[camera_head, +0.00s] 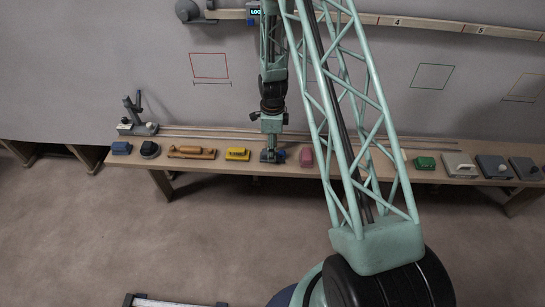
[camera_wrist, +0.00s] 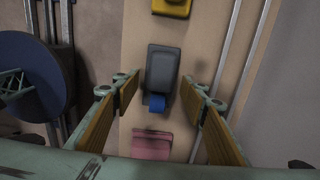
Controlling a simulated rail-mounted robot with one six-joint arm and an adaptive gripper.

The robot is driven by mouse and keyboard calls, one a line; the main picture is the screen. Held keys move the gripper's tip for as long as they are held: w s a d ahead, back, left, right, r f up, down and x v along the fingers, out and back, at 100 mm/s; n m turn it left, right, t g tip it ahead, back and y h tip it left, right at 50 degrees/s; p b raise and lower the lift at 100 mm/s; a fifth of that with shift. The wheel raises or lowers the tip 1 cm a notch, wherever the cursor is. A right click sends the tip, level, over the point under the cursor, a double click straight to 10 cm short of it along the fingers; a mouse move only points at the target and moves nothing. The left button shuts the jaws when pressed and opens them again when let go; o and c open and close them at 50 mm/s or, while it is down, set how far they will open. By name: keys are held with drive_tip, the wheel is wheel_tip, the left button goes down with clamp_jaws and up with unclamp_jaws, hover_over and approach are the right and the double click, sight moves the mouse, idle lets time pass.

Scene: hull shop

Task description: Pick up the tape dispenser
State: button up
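The tape dispenser has a dark grey body and a blue roll at one end. In the wrist view the tape dispenser (camera_wrist: 163,68) lies on the bench between the two fingers of my gripper (camera_wrist: 160,88), with a visible gap on each side. The fingers have tan pads and stand open. In the head view my gripper (camera_head: 271,148) points down over the bench and partly hides the dispenser; its blue part (camera_head: 280,156) shows beside the fingers. I cannot tell the exact height of the fingertips above the bench.
On the bench (camera_head: 175,165), a yellow item (camera_head: 237,154) and a pink block (camera_head: 306,157) flank the dispenser. An orange-brown tool (camera_head: 191,152) lies farther left, a green item (camera_head: 425,163) farther right. Long rods (camera_wrist: 222,70) run behind the row. A dark stand (camera_head: 137,118) is at the left end.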

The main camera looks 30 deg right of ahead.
drive_tip(key=shift+f, duration=0.7)
drive_tip(key=shift+c, duration=0.7)
drive_tip(key=c, duration=0.8)
